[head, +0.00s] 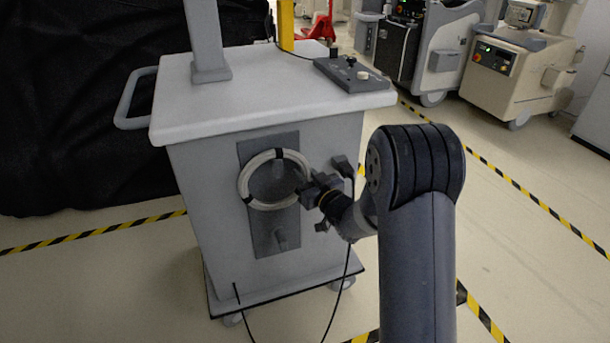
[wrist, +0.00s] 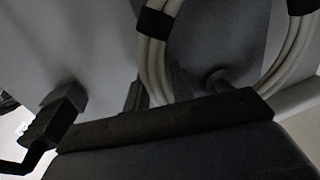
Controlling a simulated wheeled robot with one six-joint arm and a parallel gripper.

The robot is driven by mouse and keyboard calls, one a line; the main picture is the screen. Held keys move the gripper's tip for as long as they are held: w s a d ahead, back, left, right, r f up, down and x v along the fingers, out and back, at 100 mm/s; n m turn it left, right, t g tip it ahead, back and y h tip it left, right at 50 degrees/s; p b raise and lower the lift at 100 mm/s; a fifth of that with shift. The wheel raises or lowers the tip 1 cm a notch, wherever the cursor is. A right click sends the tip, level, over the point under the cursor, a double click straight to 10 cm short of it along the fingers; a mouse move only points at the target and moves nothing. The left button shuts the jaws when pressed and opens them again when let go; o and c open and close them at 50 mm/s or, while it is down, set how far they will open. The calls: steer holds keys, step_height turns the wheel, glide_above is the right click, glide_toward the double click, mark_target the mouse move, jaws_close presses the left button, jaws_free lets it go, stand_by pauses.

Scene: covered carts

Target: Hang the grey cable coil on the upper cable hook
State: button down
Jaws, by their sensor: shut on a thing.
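The grey cable coil (head: 243,184), a pale ring with black bands, stands upright in front of the dark hook plate (head: 262,232) on the cart's front. The upper cable hook (head: 278,167) shows inside the ring just below its top; I cannot tell whether the coil rests on it. The lower hook (head: 281,239) is below the ring and bare. My gripper (head: 307,191) is shut on the coil's right side. In the wrist view the coil's strands (wrist: 152,62) run close behind the dark gripper edge (wrist: 165,121), and a peg (wrist: 216,79) shows within the ring.
The grey cart (head: 190,205) has a flat top with a post and a control box (head: 350,75). A black plug (head: 343,165) with a hanging cord is just right of my gripper, also in the wrist view (wrist: 55,115).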

steer(key=c, duration=1.1)
jaws_free()
steer(key=shift+c, duration=0.2)
steer(key=shift+s+d, duration=0.1)
steer(key=v, duration=1)
steer(key=shift+s+p, duration=0.25)
steer(key=shift+p, duration=0.05)
steer(key=shift+d, duration=0.1)
steer(key=x, duration=1.1)
steer(key=shift+r, duration=0.15)
steer(key=shift+s+d+r+p, duration=0.1)
steer(key=shift+s+r+p, duration=0.15)
steer(key=shift+r+p, duration=0.25)
steer(key=shift+f, duration=0.15)
